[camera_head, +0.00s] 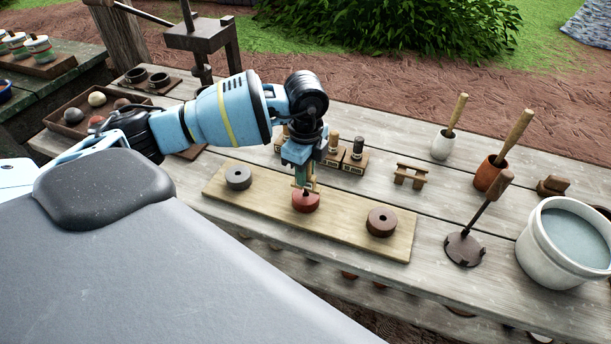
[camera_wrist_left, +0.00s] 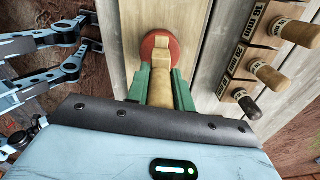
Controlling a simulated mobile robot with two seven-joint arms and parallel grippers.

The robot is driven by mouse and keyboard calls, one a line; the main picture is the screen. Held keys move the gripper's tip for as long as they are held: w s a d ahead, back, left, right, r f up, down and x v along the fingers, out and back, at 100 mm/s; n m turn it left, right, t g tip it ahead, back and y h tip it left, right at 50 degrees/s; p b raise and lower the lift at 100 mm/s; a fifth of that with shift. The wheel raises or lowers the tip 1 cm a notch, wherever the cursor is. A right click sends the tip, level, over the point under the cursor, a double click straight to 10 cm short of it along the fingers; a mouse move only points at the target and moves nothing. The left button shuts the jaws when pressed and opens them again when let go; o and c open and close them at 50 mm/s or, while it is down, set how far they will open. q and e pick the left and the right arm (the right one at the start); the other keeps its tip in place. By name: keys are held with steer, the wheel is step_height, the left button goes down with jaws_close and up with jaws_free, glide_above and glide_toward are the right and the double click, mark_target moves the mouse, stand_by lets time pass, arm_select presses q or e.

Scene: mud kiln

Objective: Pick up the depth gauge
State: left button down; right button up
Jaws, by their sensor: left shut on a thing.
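My left gripper (camera_head: 304,182) points down over the red disc (camera_head: 305,203) on the long wooden board. In the left wrist view, its green fingers (camera_wrist_left: 162,78) are shut on a pale wooden piece with a crosspiece, which looks like the depth gauge (camera_wrist_left: 161,92). The gauge's far end lies over the red disc (camera_wrist_left: 147,45); I cannot tell whether it touches or enters it. In the head view the fingers mostly hide the gauge. My right gripper is not in view.
The board (camera_head: 335,221) also bears a grey disc (camera_head: 238,176) and a brown disc (camera_head: 382,222). Labelled blocks with pegs (camera_wrist_left: 258,55) stand close behind the gripper. A small wooden stand (camera_head: 410,175), a dark stamp tool (camera_head: 465,248) and a white bucket (camera_head: 535,255) stand to the right.

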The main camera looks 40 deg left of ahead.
arm_select(q)
steer(key=s+d+r, duration=0.2)
steer(key=s+d, duration=0.6)
steer(key=s, duration=0.5)
steer(key=shift+s+d+r+p, duration=0.2)
steer(key=shift+s+r+p, duration=0.15)
steer(key=shift+p, duration=0.05)
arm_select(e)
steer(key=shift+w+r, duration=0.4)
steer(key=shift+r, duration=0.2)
